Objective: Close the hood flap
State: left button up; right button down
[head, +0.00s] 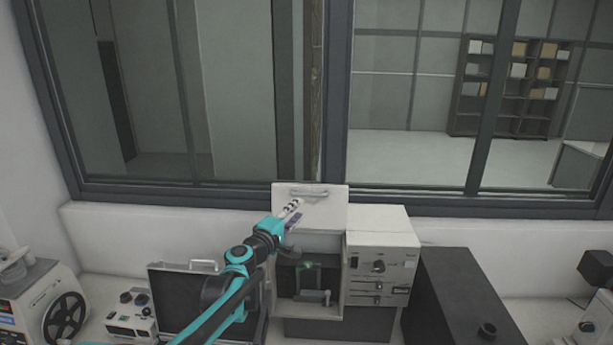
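The hood flap (327,213) is a pale panel standing raised at the top of the mounting press (391,241). A bar handle (309,192) runs across the flap's upper part. Below the flap, the press's chamber (289,279) is open, with a small green light and a lever inside. My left gripper (296,209) is in front of the flap's left part, just below and left of the handle. I cannot tell whether it touches the flap, nor how far its fingers are apart. My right gripper is out of view.
An open dark case (178,292) and a small control box (131,312) lie left of the press. A machine with a reel (64,318) stands at far left. A large dark box (455,285) stands close on the right. A windowed wall rises behind.

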aim_at(306, 198)
pick_arm(q)
jog(key=x, duration=0.2)
jog(key=p+x, duration=0.1)
jog(key=x, duration=0.4)
jog(key=shift+w+a+r+p, duration=0.1)
jog(key=shift+w+r+p, duration=0.25)
jog(key=shift+w, duration=0.3)
grip_shut()
